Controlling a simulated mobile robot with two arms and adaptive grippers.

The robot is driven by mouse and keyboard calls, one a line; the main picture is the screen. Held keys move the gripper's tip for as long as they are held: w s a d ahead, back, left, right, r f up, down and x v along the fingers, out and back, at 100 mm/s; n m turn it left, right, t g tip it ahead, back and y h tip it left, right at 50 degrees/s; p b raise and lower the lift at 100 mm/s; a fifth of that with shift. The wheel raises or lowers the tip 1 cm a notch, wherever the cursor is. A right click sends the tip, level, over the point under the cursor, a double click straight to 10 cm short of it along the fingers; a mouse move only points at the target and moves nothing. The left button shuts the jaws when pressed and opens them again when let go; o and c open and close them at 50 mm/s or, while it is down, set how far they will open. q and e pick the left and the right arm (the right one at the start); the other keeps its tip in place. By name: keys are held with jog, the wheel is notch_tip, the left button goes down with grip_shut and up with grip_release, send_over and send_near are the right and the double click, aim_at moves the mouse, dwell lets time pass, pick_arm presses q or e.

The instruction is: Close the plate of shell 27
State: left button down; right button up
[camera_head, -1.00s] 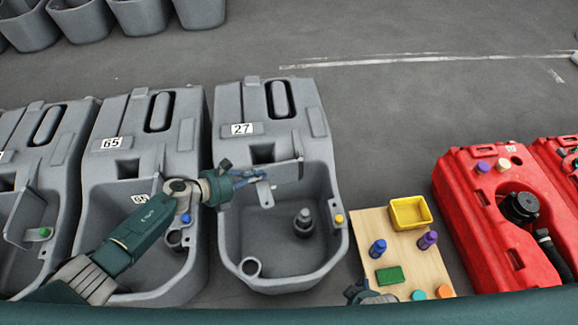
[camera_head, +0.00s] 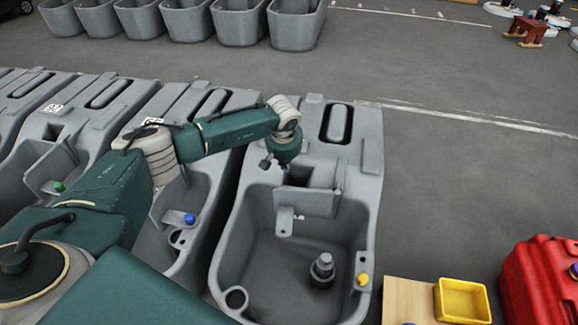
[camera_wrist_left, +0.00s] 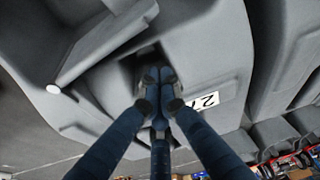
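Shell 27 is the grey tank (camera_head: 372,150) in the middle of the head view. Its 27 label (camera_wrist_left: 205,102) shows in the left wrist view and is hidden by my arm in the head view. Its grey plate (camera_head: 308,202), with a small tab at its lower left, stands at the back of the basin; it also shows in the left wrist view (camera_wrist_left: 112,38). My left gripper (camera_head: 277,164) is behind and left of the plate, at the dark recess. In the left wrist view its blue fingers (camera_wrist_left: 157,80) come together at the tips, with nothing visible between them. Contact with the plate cannot be told. My right gripper is out of view.
A black fitting (camera_head: 322,268) and a yellow knob (camera_head: 363,280) are in and on the basin. More grey tanks (camera_head: 60,130) stand close on the left. A yellow bin (camera_head: 463,300) on a wooden board and a red tank (camera_head: 540,275) are at right.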

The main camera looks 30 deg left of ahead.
pick_arm(q)
jog(key=d+b+x, duration=0.1)
jog(key=b+x, duration=0.1)
jog(key=x, duration=0.4)
jog(key=shift+s+d+r+p, duration=0.1)
jog(key=shift+s+r+p, duration=0.15)
jog(key=shift+s, duration=0.4)
jog(key=shift+s+d+r+p, duration=0.2)
jog(key=shift+s+p, duration=0.15)
jog(key=shift+s, duration=0.3)
jog(key=shift+s+d+r+p, duration=0.1)
jog(key=shift+s+r+p, duration=0.15)
jog(key=shift+s, duration=0.35)
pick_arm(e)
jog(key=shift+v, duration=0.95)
pick_arm(q)
jog(key=shift+f, duration=0.1)
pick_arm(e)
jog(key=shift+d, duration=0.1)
